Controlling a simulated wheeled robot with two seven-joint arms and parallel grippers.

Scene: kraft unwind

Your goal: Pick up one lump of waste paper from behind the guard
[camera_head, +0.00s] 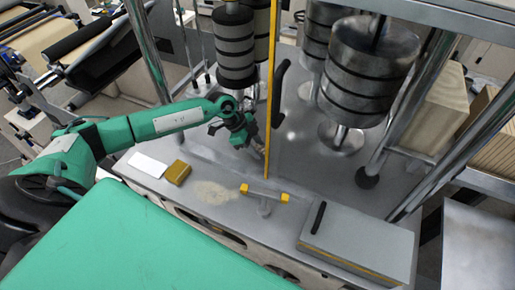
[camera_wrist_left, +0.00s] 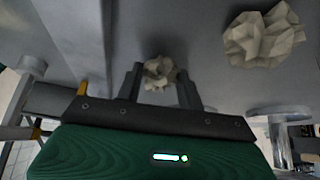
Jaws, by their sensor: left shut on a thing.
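My left gripper (camera_head: 258,152) reaches in from the left over the grey machine deck, close beside the upright yellow bar (camera_head: 271,60) that looks like the guard's edge. In the left wrist view its two dark fingers (camera_wrist_left: 160,88) are shut on a crumpled beige lump of waste paper (camera_wrist_left: 159,72). A second, larger lump of waste paper (camera_wrist_left: 262,37) lies on the grey surface to the upper right in that view, apart from the fingers. I cannot make out either lump clearly in the head view. My right gripper is not in view.
Stacked dark weights (camera_head: 235,45) and metal cylinders (camera_head: 368,70) stand on the deck behind. In front lie a white card (camera_head: 148,165), a brown block (camera_head: 177,172), a yellow-ended handle (camera_head: 265,193) and a grey box (camera_head: 358,240). Metal posts (camera_head: 425,110) rise at right.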

